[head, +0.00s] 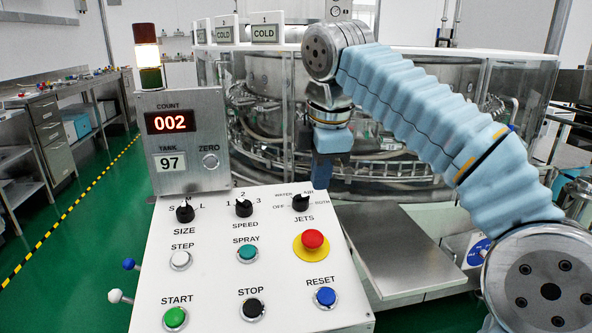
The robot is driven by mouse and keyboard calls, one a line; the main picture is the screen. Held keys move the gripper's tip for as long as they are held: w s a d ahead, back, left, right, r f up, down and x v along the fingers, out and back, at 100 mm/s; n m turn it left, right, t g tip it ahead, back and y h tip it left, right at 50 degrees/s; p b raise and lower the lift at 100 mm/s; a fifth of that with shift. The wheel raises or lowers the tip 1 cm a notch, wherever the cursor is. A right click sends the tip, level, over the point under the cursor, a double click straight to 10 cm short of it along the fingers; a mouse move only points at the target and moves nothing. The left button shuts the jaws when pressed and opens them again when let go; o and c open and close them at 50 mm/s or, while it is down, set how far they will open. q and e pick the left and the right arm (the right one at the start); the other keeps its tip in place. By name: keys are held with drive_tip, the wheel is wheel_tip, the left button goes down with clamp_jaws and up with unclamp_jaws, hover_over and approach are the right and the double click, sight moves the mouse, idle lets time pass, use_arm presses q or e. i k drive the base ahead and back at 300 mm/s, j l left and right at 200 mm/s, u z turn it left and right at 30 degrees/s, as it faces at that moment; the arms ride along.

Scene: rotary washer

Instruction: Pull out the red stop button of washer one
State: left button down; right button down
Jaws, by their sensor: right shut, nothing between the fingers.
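The red mushroom-shaped stop button (312,239) sits on a yellow disc at the right of the white sloped control panel (208,254). Whether it is pushed in or out cannot be told from this view. My right gripper (321,184) hangs pointing down near the panel's top right edge, above the button in the picture and apart from it. Its blue fingers are shut with nothing between them. My left gripper is not in view. The washer (265,140), a large steel and glass machine, stands behind the panel, with a sign marked 1 COLD (266,33).
The black JETS knob (301,202) is close to my right gripper. A blue RESET button (325,296) lies below the red one. A display box (180,140) reading 002 and 97 stands at the panel's upper left. A steel plate (400,255) is right of the panel.

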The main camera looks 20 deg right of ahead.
sight(313, 239)
drive_tip(key=k+j, duration=0.75)
drive_tip(key=k, duration=0.1)
